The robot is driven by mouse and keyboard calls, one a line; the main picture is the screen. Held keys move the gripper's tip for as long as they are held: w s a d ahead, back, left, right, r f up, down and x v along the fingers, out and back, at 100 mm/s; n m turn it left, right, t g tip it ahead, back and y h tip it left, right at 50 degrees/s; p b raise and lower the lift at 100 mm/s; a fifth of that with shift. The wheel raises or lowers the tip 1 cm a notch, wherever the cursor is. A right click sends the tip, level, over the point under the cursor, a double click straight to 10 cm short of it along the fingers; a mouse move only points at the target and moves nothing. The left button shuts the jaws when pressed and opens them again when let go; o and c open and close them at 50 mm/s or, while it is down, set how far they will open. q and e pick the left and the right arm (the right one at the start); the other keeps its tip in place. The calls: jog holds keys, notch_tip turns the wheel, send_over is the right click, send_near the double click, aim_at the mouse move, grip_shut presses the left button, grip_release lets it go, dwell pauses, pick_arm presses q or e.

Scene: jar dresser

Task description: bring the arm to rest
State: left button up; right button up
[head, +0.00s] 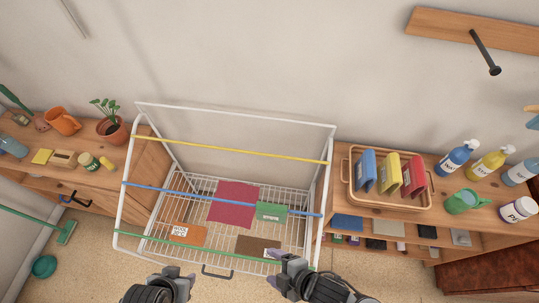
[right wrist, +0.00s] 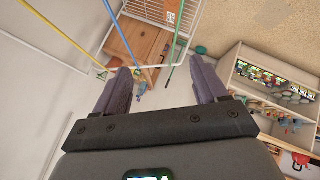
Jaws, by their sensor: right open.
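My right gripper (head: 279,268) is at the bottom centre of the head view, by the front of the white wire rack. In the right wrist view its two purple fingers (right wrist: 163,70) are spread apart with nothing held between them. My left gripper (head: 173,276) is at the bottom of the head view, left of the right one. I cannot tell from its fingers whether it is open or shut. No object shows in it.
The white wire rack (head: 237,104) has yellow, blue and green bars and holds several coloured flat pieces. A wooden shelf (head: 345,217) on the right bears a basket (head: 412,203) and bottles. A left cabinet (head: 150,165) bears a plant (head: 110,121). A wall rail (head: 440,26) sticks out above.

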jog(key=s+d+r+m+g+h, duration=0.1)
jog(key=d+r+m+h, duration=0.15)
jog(key=d+m, duration=0.7)
jog(key=s+d+r+m+g+h, duration=0.15)
jog(key=d+m+h, duration=0.25)
jog(key=d+m, duration=0.5)
notch_tip(320, 180, up, 13)
jog(key=w+n+p, duration=0.1)
jog(key=p, duration=1.2)
jog(key=shift+d+n+p, duration=0.2)
jog(key=shift+n+p, duration=0.15)
jog(key=shift+p, duration=0.05)
jog(key=shift+r+t, duration=0.1)
jog(key=shift+t, duration=0.15)
